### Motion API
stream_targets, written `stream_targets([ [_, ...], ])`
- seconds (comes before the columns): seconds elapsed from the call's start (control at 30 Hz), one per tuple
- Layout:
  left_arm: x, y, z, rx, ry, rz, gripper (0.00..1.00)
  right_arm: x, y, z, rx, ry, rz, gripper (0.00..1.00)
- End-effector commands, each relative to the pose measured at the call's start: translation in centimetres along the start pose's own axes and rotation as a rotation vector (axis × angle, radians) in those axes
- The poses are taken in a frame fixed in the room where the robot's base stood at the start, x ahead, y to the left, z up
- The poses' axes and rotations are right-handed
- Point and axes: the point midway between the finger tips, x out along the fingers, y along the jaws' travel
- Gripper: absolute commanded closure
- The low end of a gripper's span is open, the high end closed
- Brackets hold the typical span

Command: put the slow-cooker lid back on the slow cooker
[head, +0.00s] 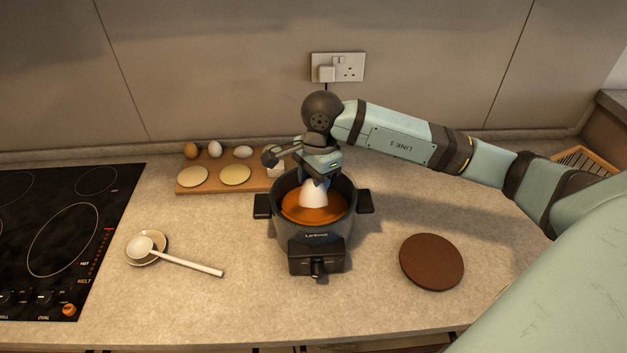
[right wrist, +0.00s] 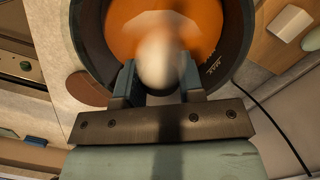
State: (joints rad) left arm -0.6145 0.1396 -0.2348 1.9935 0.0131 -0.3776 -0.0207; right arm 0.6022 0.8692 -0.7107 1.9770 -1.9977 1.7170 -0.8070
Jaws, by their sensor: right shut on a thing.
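The slow cooker (head: 318,245) is a dark pot with side handles and a front knob, standing on the counter with orange-brown liquid (head: 313,214) inside. My right gripper (head: 316,181) is above its opening, shut on a white rounded thing (head: 314,193) that is held over or in the liquid; I cannot tell whether it touches. In the right wrist view the white thing (right wrist: 160,62) is blurred between the fingers, in front of the cooker (right wrist: 238,40). I cannot make out a slow-cooker lid with certainty. My left gripper is out of view.
A brown round disc (head: 432,261) lies right of the cooker. A white ladle (head: 185,261) rests on a saucer (head: 158,255) to the left. A wooden board (head: 210,188) with eggs and pale rounds is behind left. A black hob (head: 60,235) is far left. Counter at front is clear.

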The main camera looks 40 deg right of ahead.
Motion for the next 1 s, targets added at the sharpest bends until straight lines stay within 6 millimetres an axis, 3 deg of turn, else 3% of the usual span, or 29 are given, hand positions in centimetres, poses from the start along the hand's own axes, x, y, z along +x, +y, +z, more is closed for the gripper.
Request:
stream_targets([
  [0.37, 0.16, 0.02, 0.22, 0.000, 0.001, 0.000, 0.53, 0.18, -0.01, -0.02, 0.000, 0.000, -0.001, 1.00],
  [0.4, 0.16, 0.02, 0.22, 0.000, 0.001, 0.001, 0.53, 0.18, -0.01, -0.02, 0.000, 0.000, -0.001, 0.63],
  [0.53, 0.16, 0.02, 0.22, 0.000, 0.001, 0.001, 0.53, 0.19, -0.01, -0.02, 0.000, 0.000, -0.001, 0.35],
  [1.0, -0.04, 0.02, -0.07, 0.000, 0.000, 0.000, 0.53, -0.55, -0.01, 0.06, 0.000, 0.000, -0.001, 0.35],
])
